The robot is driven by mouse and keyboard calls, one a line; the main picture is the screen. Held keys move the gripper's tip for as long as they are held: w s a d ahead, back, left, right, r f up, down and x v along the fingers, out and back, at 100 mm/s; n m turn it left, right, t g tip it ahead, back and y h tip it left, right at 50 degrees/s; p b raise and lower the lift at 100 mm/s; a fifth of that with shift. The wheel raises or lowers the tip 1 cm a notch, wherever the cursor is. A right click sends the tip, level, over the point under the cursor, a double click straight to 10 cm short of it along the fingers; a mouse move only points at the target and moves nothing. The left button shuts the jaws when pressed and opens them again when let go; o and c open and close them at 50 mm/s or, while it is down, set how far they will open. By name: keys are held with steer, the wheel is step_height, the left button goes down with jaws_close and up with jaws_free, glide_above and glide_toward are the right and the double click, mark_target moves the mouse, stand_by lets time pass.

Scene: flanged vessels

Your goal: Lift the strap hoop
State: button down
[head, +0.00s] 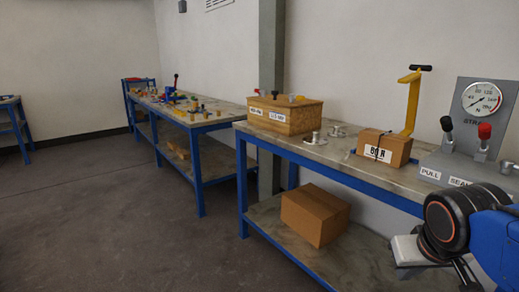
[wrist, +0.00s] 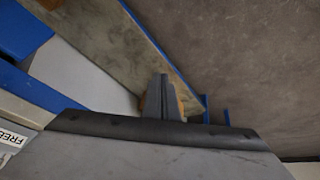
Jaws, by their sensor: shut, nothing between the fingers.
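A small brown carton (head: 397,146) marked "80 N" sits on the nearer bench. A thin dark strap (head: 378,147) runs over it; a hoop on this strap is too small to make out for certain. My gripper (wrist: 160,85) shows in the wrist view with its two dark fingers together and nothing between them. In the head view my wrist is at the lower right, in front of the bench and apart from the carton. My fingertips cannot be made out there. The strap is not recognisable in the wrist view.
Behind the carton stands a yellow post (head: 412,105) with a black top bar. A grey gauge panel (head: 480,110) with red and black levers stands right. A wooden box (head: 285,115) and metal flanged parts (head: 314,138) are left. A larger carton (head: 315,214) lies on the shelf below.

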steer(key=s+a+f+n+y, duration=0.1)
steer(key=s+a+f, duration=0.2)
steer(key=s+f, duration=0.1)
steer(key=shift+a, duration=0.15)
